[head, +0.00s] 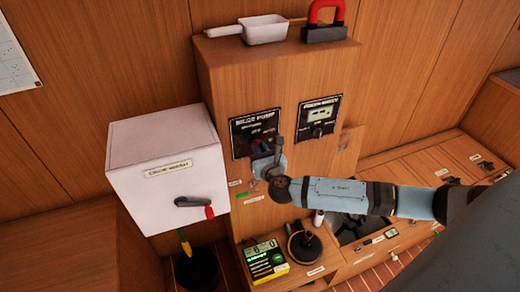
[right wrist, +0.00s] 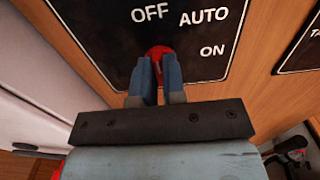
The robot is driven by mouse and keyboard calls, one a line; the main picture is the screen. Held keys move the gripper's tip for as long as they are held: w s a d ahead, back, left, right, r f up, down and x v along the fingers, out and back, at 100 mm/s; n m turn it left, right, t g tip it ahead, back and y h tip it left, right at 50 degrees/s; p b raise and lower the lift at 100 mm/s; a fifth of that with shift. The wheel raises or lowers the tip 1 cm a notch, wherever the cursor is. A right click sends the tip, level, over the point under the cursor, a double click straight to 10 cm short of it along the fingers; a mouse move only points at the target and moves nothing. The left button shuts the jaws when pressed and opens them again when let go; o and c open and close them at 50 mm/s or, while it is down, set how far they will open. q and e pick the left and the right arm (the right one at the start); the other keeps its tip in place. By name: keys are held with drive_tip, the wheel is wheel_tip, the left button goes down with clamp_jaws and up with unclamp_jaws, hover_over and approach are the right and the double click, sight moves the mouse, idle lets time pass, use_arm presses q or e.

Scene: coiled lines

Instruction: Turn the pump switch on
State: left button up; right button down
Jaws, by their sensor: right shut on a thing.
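The bilge pump panel (head: 241,140) is a black plate on the front of the wooden cabinet, and its labels OFF, AUTO and ON show large in the right wrist view (right wrist: 215,50). The red pump switch (right wrist: 158,51) sits below and between these labels. My right gripper (right wrist: 159,72) is shut on the switch, its two blue fingers on either side of the red part. In the head view my right gripper (head: 263,147) covers the lower right of the panel. Most of the switch is hidden, and I cannot tell which label it points to. My left gripper is not in view.
A second black panel (head: 318,117) is to the right. A white box (head: 165,155) with a red-tipped lever (head: 195,203) stands out on the left. A scoop (head: 264,30) and a red-handled tool (head: 325,20) lie on top. A green-screened device (head: 264,260) sits below.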

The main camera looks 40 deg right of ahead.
drive_tip(key=shift+f, duration=0.1)
drive_tip(key=m+b, duration=0.4)
drive_tip(key=m, duration=0.5)
drive_tip(key=m+b, duration=0.4)
drive_tip(key=m, duration=0.4)
drive_tip(key=shift+d+f+m, duration=0.1)
drive_tip(key=shift+d+m, duration=0.1)
drive_tip(key=shift+m, duration=0.2)
idle(0.5)
drive_tip(key=c, duration=1.2)
unclamp_jaws()
